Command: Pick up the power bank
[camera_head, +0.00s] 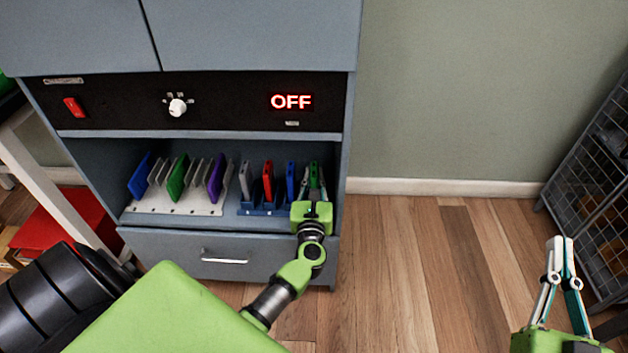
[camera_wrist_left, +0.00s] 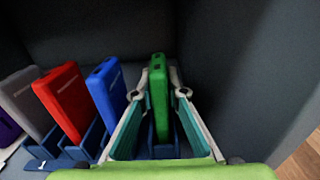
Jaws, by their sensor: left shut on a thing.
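Several power banks stand upright in a blue slotted rack (camera_head: 262,211) on the cabinet shelf: grey (camera_head: 244,178), red (camera_head: 268,180), blue (camera_head: 290,180) and green (camera_head: 314,172). My left gripper (camera_head: 314,186) is at the rack's right end, shut on the green power bank. In the left wrist view the green power bank (camera_wrist_left: 158,92) is between the two fingers, upright, its lower end low in the rack. The blue one (camera_wrist_left: 108,90) and red one (camera_wrist_left: 62,100) stand just left of the fingers. My right gripper (camera_head: 560,258) is empty, its fingertips together, over the floor at the right.
A white rack (camera_head: 175,208) with several blue, green, purple and grey phone-like slabs stands left of the blue rack. The cabinet's side wall (camera_wrist_left: 235,75) is close right of my left gripper. A panel above reads OFF (camera_head: 291,101). A wire shelf (camera_head: 590,180) stands far right.

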